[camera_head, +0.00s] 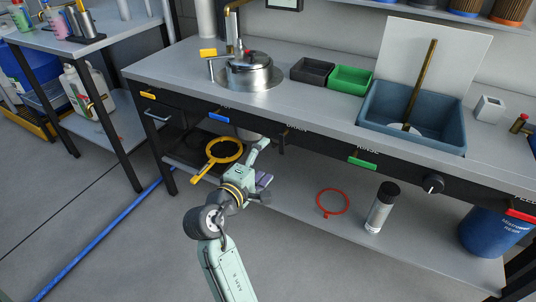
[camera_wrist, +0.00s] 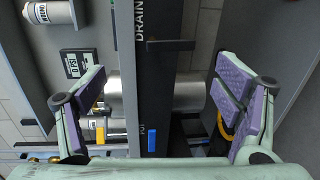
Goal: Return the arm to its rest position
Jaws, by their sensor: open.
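My arm reaches from the bottom of the head view toward the front of the workbench. My gripper (camera_head: 264,164) is at the bench's front edge, near the open space under the worktop. In the wrist view my gripper (camera_wrist: 162,80) has its two purple-padded fingers spread wide at left and right, with nothing held between them. The dark front panel (camera_wrist: 150,75) marked DRAIN shows between the fingers, with a grey cylinder behind it. I cannot tell how close the fingers are to the panel.
The workbench (camera_head: 300,105) carries a metal vessel (camera_head: 251,72), black and green trays (camera_head: 350,80) and a blue sink (camera_head: 415,115). Below are a yellow ring (camera_head: 224,141), a red ring (camera_head: 332,203), a canister (camera_head: 382,207) and a blue drum (camera_head: 490,235). Floor at left is mostly clear.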

